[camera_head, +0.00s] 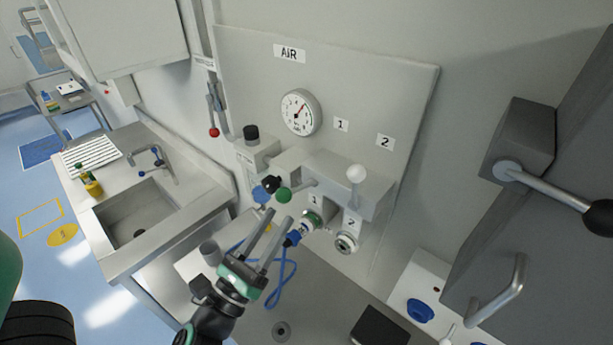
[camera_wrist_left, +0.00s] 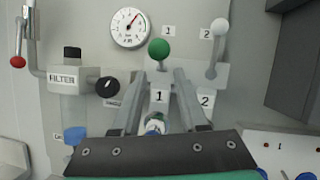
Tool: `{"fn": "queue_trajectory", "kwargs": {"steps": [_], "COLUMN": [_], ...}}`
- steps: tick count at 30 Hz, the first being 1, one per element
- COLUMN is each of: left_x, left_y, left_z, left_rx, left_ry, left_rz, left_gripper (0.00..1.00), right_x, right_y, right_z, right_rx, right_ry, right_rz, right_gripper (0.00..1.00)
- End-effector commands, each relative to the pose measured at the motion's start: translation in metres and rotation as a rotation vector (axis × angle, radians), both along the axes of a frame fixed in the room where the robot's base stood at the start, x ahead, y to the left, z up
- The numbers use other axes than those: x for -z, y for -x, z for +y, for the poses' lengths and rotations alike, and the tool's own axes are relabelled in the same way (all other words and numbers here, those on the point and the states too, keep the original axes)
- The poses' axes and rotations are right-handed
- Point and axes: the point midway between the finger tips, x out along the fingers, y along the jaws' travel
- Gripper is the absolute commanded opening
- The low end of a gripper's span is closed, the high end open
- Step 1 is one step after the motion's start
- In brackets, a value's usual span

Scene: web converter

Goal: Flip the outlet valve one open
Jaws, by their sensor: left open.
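The outlet valve one lever has a green ball knob (camera_head: 284,195) and sits on the grey manifold block (camera_head: 325,170) of the AIR panel. In the left wrist view the green knob (camera_wrist_left: 159,48) stands upright above the "1" label, just past the fingertips and centred between them. My left gripper (camera_head: 279,218) is open and empty, its two fingers pointing at the lever from below and in front. In the left wrist view the fingers of my left gripper (camera_wrist_left: 160,75) lie either side of the lever's stem; contact is not clear. My right gripper is not in view.
The white-knobbed lever two (camera_head: 357,173) stands close to the right. A black regulator knob (camera_head: 271,184) and a filter (camera_wrist_left: 62,80) sit to the left. A blue hose (camera_head: 283,275) hangs below from outlet one. A pressure gauge (camera_head: 300,112) is above.

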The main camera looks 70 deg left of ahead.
Motion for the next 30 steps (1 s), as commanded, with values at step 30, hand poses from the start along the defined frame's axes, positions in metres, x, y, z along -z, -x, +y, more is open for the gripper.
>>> {"fn": "queue_trajectory", "kwargs": {"steps": [30], "left_x": [-0.043], "left_y": [-0.086], "left_z": [0.059], "left_rx": [0.002], "left_ry": [0.001], "left_rz": [-0.002], "left_gripper": [0.38], "right_x": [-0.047], "right_y": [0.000], "right_z": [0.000], "right_rx": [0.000], "right_ry": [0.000], "right_rz": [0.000], "right_gripper": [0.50]}}
